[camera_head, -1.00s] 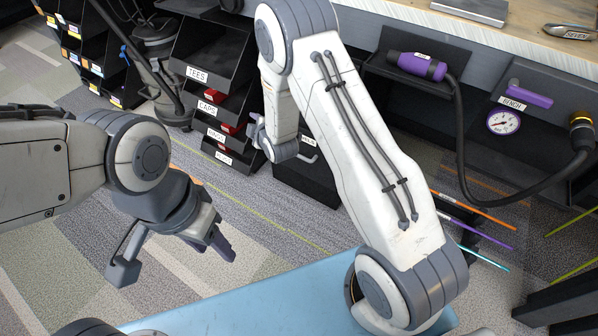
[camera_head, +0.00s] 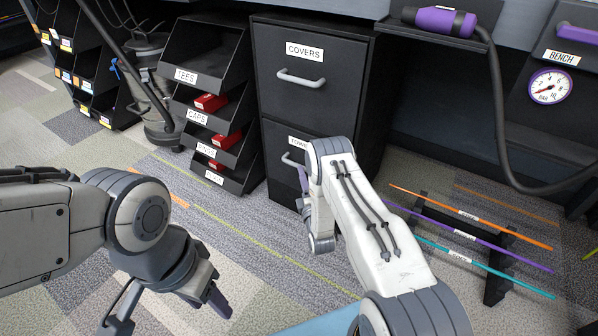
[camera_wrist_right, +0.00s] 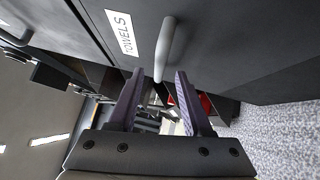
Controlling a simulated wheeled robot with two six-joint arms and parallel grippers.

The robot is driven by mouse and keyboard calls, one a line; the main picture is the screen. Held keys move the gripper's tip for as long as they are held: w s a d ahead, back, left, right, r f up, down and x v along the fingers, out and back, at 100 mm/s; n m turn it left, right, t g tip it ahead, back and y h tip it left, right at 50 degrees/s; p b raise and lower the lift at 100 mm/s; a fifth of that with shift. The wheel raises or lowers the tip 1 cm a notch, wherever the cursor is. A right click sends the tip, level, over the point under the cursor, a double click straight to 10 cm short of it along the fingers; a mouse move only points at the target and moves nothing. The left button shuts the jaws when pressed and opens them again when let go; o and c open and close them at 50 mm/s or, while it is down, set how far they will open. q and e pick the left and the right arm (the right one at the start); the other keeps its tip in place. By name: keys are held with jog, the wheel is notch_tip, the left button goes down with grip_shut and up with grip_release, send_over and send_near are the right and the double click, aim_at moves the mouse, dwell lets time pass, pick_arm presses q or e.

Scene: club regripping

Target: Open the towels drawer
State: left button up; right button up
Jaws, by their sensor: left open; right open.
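The towels drawer (camera_head: 285,138) is the lower drawer of a black cabinet and looks shut in the head view; my right arm hides part of it. Its label and grey bar handle (camera_wrist_right: 165,48) show in the right wrist view. My right gripper (camera_wrist_right: 154,98) is open, its two purple fingers pointing at the handle; the handle's near end lies roughly between the fingertips, and I cannot tell whether they touch it. In the head view the right gripper (camera_head: 303,180) is mostly hidden beside the drawer front. My left gripper (camera_head: 218,300) is open and empty over the floor at lower left.
The covers drawer (camera_head: 290,100) with its handle sits above. A black bin rack (camera_head: 185,80) stands left of the cabinet. At right, a low rack holds coloured shafts (camera_head: 470,238), and a dark hose (camera_head: 495,110) hangs below the bench. The carpet before the cabinet is clear.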

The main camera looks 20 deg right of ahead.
jog(key=w, duration=0.2)
jog(key=w+b, duration=0.1)
jog(key=w, duration=0.1)
jog(key=shift+d+r+b, duration=0.15)
jog(key=shift+d+b, duration=0.05)
jog(key=shift+b, duration=0.1)
jog(key=shift+w+r, duration=0.2)
jog(key=shift+w, duration=0.4)
jog(key=shift+d, duration=0.1)
grip_shut()
dwell(0.5)
